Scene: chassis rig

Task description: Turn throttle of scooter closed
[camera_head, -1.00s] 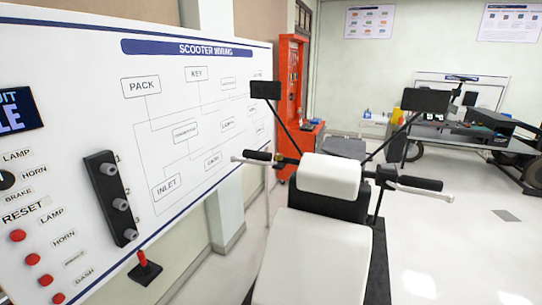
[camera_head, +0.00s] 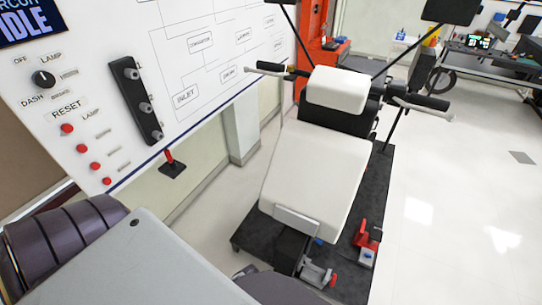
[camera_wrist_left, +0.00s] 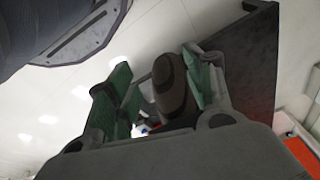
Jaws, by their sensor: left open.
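The scooter (camera_head: 318,170) has a white body and a white front pad, with its handlebars across the top in the head view. Its right-hand dark grip (camera_head: 427,101) has a pale lever beside it. The left-hand grip (camera_head: 298,72) is smaller and partly against the white board. No label shows which grip is the throttle. My left gripper (camera_wrist_left: 155,75) shows in the left wrist view with its green-padded fingers apart. A dark rounded part appears between or behind them; I cannot tell what it is or whether they touch it. My right gripper is not in view.
A wiring board (camera_head: 200,60) with a knob (camera_head: 43,79) and red buttons stands at the left. The scooter rests on a dark base (camera_head: 378,190) with clamps near its front. A workbench (camera_head: 490,55) is at the back right. The right floor is clear.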

